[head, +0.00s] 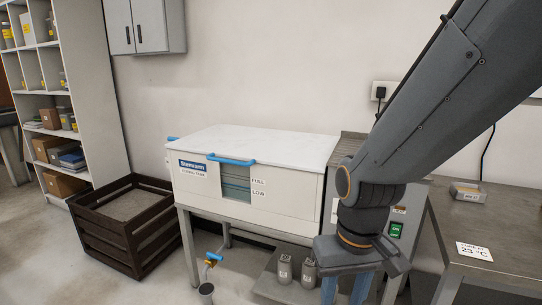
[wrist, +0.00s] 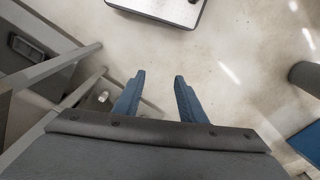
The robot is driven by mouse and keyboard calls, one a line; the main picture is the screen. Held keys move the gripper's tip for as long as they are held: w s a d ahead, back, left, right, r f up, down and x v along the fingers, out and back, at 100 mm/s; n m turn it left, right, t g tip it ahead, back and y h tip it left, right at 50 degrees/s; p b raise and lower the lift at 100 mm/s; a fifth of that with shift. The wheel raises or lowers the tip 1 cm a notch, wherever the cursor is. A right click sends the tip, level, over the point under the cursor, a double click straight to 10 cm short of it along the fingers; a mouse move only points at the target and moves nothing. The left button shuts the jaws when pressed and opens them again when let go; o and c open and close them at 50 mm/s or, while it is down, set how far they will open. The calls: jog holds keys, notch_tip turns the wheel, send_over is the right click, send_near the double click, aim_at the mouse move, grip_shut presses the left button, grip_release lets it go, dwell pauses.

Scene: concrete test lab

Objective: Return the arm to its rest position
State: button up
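My arm (head: 420,110) reaches down from the top right of the head view and bends at a joint low in the middle right. My gripper (head: 345,290) hangs at its end, pointing down, with its blue fingers cut by the bottom edge. In the wrist view my gripper (wrist: 160,92) shows two blue fingers spread well apart. Nothing is between them, only bare floor beneath.
A white curing tank (head: 250,165) on a metal stand is left of my gripper. A grey table (head: 500,235) stands right; a dark wooden crate (head: 125,225) is far left.

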jog(key=s+d+r+m+p, duration=0.1)
jog(key=s+d+r+p, duration=0.1)
jog(key=d+r+p, duration=0.4)
jog(key=shift+r+m+p, duration=0.3)
jog(key=shift+r+p, duration=0.4)
jog(key=shift+p, duration=0.5)
